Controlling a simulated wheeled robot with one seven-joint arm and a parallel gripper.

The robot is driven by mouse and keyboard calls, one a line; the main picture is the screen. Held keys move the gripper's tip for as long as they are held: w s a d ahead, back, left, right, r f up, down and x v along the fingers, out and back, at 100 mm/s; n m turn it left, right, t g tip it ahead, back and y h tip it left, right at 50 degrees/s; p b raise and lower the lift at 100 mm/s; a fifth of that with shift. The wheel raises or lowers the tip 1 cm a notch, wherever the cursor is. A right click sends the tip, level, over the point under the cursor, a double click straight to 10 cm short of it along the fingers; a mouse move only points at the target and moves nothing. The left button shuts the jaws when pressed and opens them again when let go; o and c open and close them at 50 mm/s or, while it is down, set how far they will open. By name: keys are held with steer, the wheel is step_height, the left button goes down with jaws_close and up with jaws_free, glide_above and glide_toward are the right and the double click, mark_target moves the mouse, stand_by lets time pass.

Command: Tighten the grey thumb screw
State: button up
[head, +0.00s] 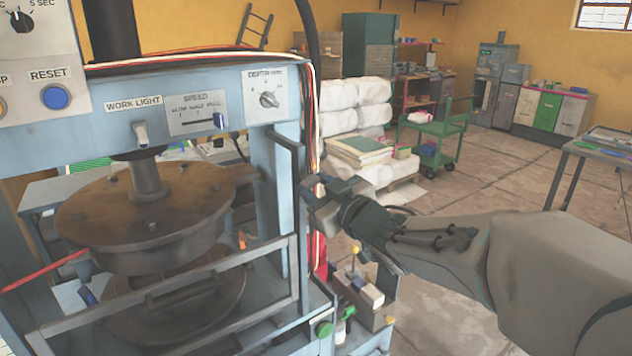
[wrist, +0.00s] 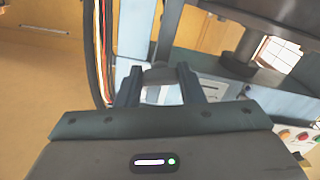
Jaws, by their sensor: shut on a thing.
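The grey thumb screw (wrist: 158,72) shows in the wrist view as a dark grey, rounded knob between my fingertips, against the light blue press frame. My gripper (wrist: 158,76) is shut on it, with one finger on each side. In the head view my gripper (head: 312,194) reaches in from the right to the side of the press's right post (head: 282,190). There the fingers hide the screw, and its thread and seat cannot be made out.
The press has a round brown plate (head: 150,205) and a grey guard rail (head: 170,310) in front. Cables (head: 312,80) run down beside the right post. Open floor lies to the right.

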steer(key=shift+a+m+p, duration=0.15)
steer(key=shift+m+p, duration=0.45)
steer(key=shift+m, duration=1)
steer(key=o, duration=1)
steer(key=shift+s, duration=0.1)
steer(key=v, duration=1.3)
steer(key=shift+s+d, duration=0.3)
